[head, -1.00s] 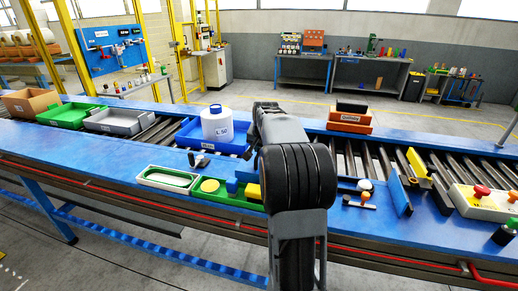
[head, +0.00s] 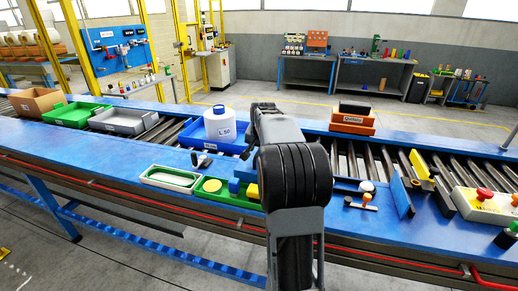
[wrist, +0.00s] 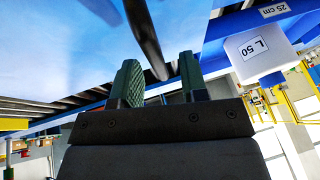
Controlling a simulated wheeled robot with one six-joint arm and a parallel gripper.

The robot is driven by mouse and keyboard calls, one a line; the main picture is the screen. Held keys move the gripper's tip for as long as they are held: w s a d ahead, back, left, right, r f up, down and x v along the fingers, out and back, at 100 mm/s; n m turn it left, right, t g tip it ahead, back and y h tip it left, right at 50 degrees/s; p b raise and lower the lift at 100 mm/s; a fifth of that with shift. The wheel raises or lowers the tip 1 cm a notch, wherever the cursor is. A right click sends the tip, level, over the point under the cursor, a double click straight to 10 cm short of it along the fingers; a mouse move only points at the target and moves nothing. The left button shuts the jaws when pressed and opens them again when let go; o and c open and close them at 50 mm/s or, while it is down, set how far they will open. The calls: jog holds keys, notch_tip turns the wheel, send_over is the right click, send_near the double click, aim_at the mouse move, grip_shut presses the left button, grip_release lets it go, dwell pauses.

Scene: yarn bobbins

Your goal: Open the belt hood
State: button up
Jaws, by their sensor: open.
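My gripper (wrist: 160,82) shows in the wrist view with its two green ridged fingers apart. A dark bar (wrist: 147,38) runs down the wrist view toward the gap between the fingertips; I cannot tell whether it touches them. Behind it is a glossy pale blue surface (wrist: 60,60). I cannot tell for sure whether this bar and surface are part of the belt hood. In the head view my own arm covers the middle of the line and hides the gripper. No part there is clearly the hood.
A white L 50 container (head: 220,124) stands in a blue tray left of my arm; it also shows in the wrist view (wrist: 255,55). An orange bin (head: 352,122) stands to the right. Green trays (head: 225,192) and a stamp (head: 362,200) lie on the near ledge.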

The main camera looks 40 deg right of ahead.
jog(key=b+v, duration=0.1)
jog(key=v, duration=1.2)
jog(key=shift+r, duration=0.35)
jog(key=shift+s+a, duration=0.1)
jog(key=shift+s, duration=0.05)
